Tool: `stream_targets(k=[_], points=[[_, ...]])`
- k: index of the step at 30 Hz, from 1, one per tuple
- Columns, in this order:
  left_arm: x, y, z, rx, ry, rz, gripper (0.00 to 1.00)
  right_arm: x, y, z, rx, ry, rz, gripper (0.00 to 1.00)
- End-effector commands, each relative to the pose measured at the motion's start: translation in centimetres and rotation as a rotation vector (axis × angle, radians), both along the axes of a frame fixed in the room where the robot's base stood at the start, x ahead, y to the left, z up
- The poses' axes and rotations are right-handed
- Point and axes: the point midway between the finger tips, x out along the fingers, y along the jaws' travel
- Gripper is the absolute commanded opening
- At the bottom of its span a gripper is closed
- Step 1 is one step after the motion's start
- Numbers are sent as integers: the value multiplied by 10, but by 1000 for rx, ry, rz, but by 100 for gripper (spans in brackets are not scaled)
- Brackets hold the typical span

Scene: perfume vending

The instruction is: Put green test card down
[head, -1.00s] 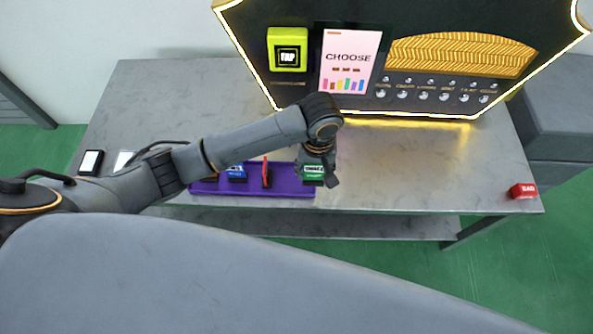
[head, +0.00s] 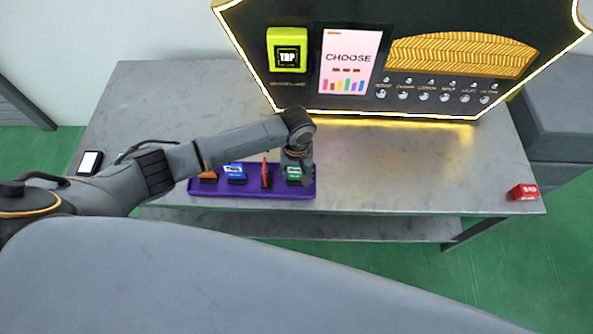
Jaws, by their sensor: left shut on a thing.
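The green test card (head: 294,173) is at the right end of the purple tray (head: 245,190), over or in its last place. My left gripper (head: 294,162) is shut on the green card and points down over it. The gripper's body hides the card's upper part, and I cannot tell whether the card touches the tray floor. My right gripper is not in view.
An orange card (head: 208,177), a blue card (head: 234,173) and an upright red card (head: 266,175) sit in the tray. The vending machine (head: 345,60) stands behind. A red box (head: 523,192) is at the table's right edge. The table's middle right is clear.

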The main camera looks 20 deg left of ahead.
Motion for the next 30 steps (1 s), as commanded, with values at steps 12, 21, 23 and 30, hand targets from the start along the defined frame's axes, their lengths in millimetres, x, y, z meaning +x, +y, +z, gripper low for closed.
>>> stream_targets(k=[12, 21, 23, 30], points=[[0, 0, -2, 0, 0, 1, 73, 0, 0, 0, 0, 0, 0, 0], [1, 0, 7, -2, -2, 0, 73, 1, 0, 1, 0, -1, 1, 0], [1, 0, 15, -2, -2, 0, 73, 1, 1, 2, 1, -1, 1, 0], [1, -1, 66, -2, -3, -1, 73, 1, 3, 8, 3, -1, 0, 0]])
